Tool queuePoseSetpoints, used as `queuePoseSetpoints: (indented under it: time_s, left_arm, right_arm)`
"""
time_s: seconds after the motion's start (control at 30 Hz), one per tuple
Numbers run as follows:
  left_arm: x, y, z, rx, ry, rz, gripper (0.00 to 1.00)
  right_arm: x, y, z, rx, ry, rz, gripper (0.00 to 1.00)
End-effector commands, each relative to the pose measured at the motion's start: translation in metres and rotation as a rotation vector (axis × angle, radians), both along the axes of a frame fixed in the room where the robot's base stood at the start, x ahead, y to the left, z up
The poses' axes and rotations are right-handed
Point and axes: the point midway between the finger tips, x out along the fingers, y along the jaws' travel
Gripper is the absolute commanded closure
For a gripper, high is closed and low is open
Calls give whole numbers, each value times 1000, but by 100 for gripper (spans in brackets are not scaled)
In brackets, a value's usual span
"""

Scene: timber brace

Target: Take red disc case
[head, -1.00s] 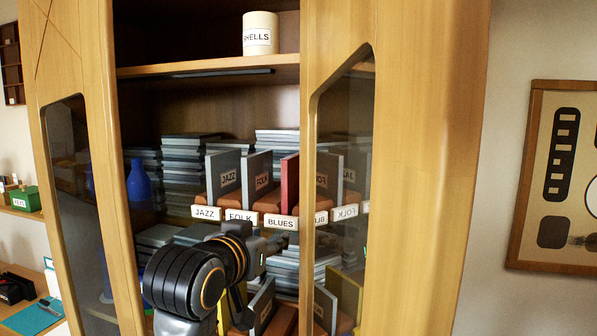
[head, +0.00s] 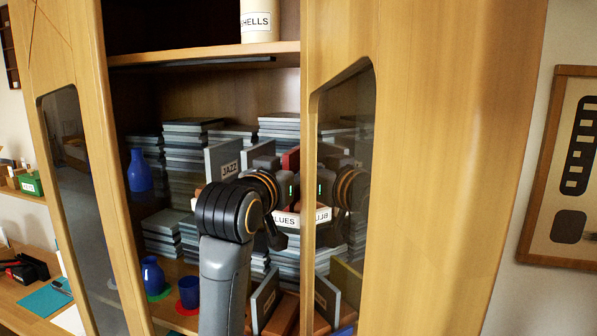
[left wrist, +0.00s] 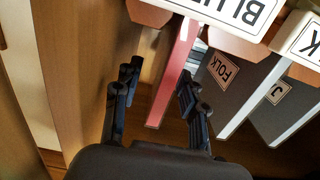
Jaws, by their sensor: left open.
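The red disc case (head: 291,160) stands upright on the shelf in the cabinet, behind the BLUES label (head: 287,220). In the head view my left gripper (head: 284,188) is in front of it and hides its lower part. In the left wrist view the red case (left wrist: 174,80) shows edge-on between the two spread fingers of my left gripper (left wrist: 158,98). The gripper is open, with a visible gap on the left side; contact on the right side cannot be told. My right gripper is in neither view.
Grey cases stand beside it, one marked JAZZ (head: 223,160) and one marked FOLK (left wrist: 222,70). The glass door (head: 345,150) is close on the right and mirrors my arm. Blue vases (head: 139,172) stand left. A shelf board (head: 210,56) runs above.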

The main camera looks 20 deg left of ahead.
Motion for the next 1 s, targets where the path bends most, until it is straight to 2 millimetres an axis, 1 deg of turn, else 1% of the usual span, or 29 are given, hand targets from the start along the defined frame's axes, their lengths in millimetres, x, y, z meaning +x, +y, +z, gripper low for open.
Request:
queuePoseSetpoints:
  time_s: [0.03, 0.1, 0.17, 0.23, 0.33, 0.57, 0.6, 0.8, 1.0]
  left_arm:
    - [7, 0, 0, -1, 7, 0, 58]
    - [18, 1, -2, -1, 8, 0, 58]
    - [26, 1, -6, -1, 8, 1, 58]
    - [36, 0, -6, -1, 5, 0, 58]
    - [44, 0, -9, -1, 3, 0, 58]
    - [46, 0, -11, 0, 1, 0, 58]
    - [46, 0, -11, 0, 1, 0, 61]
    - [46, 0, -10, 0, 1, 0, 100]
    - [46, 0, -10, 0, 1, 0, 100]
  right_arm:
    - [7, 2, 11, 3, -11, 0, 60]
    - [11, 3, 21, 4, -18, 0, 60]
    - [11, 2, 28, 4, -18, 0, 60]
    - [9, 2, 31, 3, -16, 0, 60]
    - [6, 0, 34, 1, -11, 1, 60]
    - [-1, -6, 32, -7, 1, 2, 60]
    - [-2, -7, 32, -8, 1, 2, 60]
    - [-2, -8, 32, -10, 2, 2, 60]
    - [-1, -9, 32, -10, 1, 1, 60]
